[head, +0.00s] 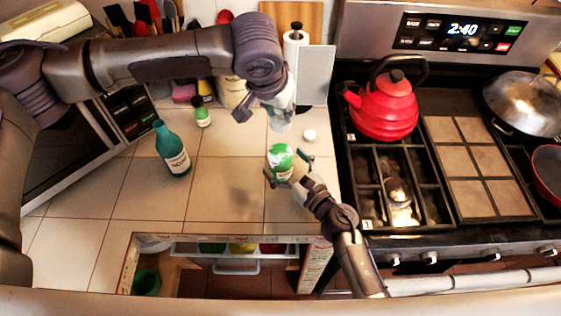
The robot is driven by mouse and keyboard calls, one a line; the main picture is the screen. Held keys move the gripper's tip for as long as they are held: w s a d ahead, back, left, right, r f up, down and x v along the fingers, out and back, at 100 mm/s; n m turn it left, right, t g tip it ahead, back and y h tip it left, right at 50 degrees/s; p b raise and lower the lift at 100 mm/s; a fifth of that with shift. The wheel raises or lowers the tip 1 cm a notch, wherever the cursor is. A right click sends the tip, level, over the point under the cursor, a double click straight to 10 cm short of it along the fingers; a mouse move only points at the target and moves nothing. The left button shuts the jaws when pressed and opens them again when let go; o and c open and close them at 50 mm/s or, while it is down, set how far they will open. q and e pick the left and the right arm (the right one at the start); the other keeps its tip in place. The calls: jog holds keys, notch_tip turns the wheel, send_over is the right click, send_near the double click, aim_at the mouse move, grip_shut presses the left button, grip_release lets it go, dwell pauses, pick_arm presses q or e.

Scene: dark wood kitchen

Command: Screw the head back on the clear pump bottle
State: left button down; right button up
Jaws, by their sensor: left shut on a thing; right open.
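My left gripper (262,100) is above the counter at the back and is shut on a pale, see-through thing (281,117) that looks like the clear bottle. The arm partly hides it, and I cannot make out a pump head on it. My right gripper (287,170) is open, with its fingers on either side of a green-and-white container (281,155) standing on the counter. I cannot tell whether they touch it. A small white round piece (309,136) lies on the counter beside the stove; I cannot tell whether it is the pump head.
A teal bottle (172,150) and a small green bottle (202,113) stand to the left on the tiled counter (225,190). A paper towel roll (295,55) is behind my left gripper. The stove on the right holds a red kettle (384,105). The counter's middle is clear.

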aim_at(278, 123)
jog(key=shift+w+a, duration=0.4)
jog(key=shift+w, duration=0.15)
jog(key=c, duration=1.8)
pick_arm(q)
jog(key=shift+f, duration=2.5)
jog(key=shift+f, duration=0.85)
jog(key=shift+f, duration=0.6)
